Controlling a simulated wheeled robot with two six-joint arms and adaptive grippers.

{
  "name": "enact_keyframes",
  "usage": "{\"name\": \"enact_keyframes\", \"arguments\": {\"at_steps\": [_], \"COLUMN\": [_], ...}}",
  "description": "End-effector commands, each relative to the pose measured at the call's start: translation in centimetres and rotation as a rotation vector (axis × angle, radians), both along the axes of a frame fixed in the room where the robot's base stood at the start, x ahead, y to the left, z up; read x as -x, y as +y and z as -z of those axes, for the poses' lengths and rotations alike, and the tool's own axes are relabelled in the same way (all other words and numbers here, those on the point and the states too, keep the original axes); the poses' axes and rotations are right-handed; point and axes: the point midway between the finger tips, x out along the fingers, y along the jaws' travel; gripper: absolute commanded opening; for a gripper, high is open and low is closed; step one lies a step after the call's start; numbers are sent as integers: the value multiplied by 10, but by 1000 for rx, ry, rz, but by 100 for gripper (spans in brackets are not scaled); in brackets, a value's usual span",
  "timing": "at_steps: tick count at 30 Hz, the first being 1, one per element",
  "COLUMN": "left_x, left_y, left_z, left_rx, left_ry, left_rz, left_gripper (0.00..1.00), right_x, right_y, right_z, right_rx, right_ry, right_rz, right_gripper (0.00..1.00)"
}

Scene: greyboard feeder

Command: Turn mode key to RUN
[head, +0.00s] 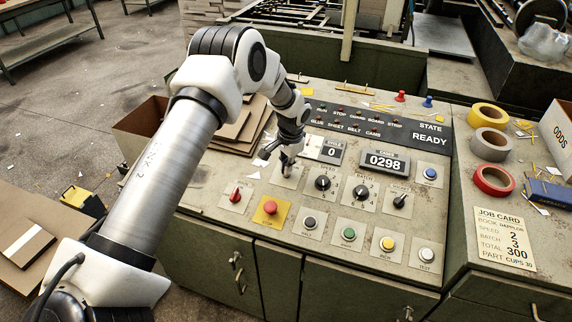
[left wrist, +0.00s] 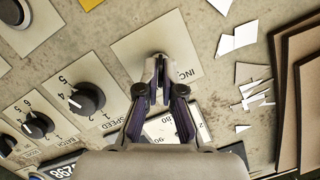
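The mode key's plate (head: 286,177) is at the upper left of the control panel. It also shows in the left wrist view as a cream plate (left wrist: 125,50) with partly covered lettering, "INC". My left gripper (head: 287,160) reaches down onto this plate. In the left wrist view its fingertips (left wrist: 159,62) are close together over the middle of the plate, shut around the small key there. The key is almost wholly hidden by the fingers, so its pointing direction cannot be read. The state display (head: 430,138) reads READY. My right gripper is not in view.
Close by are a red knob (head: 236,195), a red button on a yellow plate (head: 270,208), the speed knob (head: 322,183) and the batch knob (head: 361,192). The counter (head: 385,162) reads 0298. Cardboard sheets (head: 240,125) lie left of the gripper. A job card (head: 504,240) lies at right.

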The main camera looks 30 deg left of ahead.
Motion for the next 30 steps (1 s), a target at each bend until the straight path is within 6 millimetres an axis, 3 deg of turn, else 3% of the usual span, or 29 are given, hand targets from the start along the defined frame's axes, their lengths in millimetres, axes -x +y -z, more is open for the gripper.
{"name": "enact_keyframes", "arguments": {"at_steps": [16,18,30], "left_x": [0,0,0], "left_y": [-1,-1,-1], "left_z": [2,2,-7], "left_rx": [-6,-6,-6], "left_ry": [2,2,0], "left_rz": [28,28,27], "left_gripper": [0,30,30], "right_x": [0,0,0], "right_y": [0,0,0], "right_z": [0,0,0], "right_rx": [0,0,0], "right_ry": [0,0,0], "right_rz": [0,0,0], "right_gripper": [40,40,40]}}
